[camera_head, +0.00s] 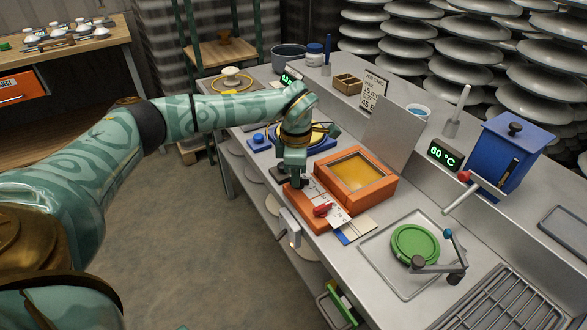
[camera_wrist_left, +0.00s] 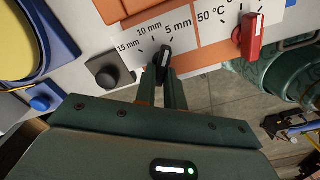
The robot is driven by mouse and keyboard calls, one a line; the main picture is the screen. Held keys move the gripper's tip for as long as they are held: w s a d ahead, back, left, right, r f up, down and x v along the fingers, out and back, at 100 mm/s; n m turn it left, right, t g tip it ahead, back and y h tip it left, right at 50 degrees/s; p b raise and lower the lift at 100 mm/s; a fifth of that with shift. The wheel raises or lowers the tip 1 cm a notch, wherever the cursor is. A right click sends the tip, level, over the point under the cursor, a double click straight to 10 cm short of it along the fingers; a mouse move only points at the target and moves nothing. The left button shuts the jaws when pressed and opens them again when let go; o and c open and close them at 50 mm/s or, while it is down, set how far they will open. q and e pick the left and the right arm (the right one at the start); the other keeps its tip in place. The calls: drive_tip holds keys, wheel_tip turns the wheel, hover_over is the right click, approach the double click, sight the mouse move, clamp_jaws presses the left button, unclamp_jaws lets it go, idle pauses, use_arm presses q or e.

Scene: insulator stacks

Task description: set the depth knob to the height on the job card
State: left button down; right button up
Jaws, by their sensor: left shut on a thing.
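My left gripper (camera_head: 296,184) reaches down to the front panel of the orange bath unit (camera_head: 384,190). In the left wrist view its fingers (camera_wrist_left: 164,80) are shut on the black depth knob (camera_wrist_left: 163,57). The dial around the knob is marked 15 mm, 10 mm and 5 mm. The knob's white line points up toward the 10 mm to 5 mm side; the exact setting is hard to tell. The job card (camera_head: 373,90) stands at the back of the bench; 15 mm and 45 seem legible, its other text is too small. My right gripper is out of view.
A red knob (camera_wrist_left: 248,37) on a temperature scale sits right beside the depth dial. A round black button (camera_wrist_left: 104,75) is to its left. A green round lid (camera_head: 414,245), a blue box (camera_head: 507,150) and a 60 °C display (camera_head: 444,154) stand to the right.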

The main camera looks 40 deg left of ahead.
use_arm(q)
drive_tip(key=n+p, duration=0.3)
drive_tip(key=p, duration=0.1)
drive_tip(key=n+p, duration=0.1)
drive_tip(key=n, duration=0.1)
drive_tip(key=shift+s+d+r+n+p, duration=0.15)
drive_tip(key=shift+r+n+p, duration=0.15)
drive_tip(key=shift+r+p, duration=0.1)
drive_tip(key=n+p, duration=0.3)
drive_tip(key=n, duration=0.1)
drive_tip(key=shift+d+f+p, duration=0.1)
drive_tip(key=shift+d+p, duration=0.1)
drive_tip(key=shift+p, duration=0.15)
drive_tip(key=n+p, duration=0.2)
drive_tip(key=n, duration=0.1)
drive_tip(key=shift+d+n, duration=0.1)
drive_tip(key=shift+n, duration=0.3)
drive_tip(key=shift+f+n+p, duration=0.15)
drive_tip(key=shift+n+p, duration=0.55)
drive_tip(key=shift+n, duration=0.4)
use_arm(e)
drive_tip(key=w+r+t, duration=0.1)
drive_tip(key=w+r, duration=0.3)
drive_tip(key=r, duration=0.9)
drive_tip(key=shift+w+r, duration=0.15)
use_arm(q)
drive_tip(key=c, duration=1.5)
unclamp_jaws()
drive_tip(key=shift+f, duration=0.1)
drive_tip(key=shift+d, duration=0.1)
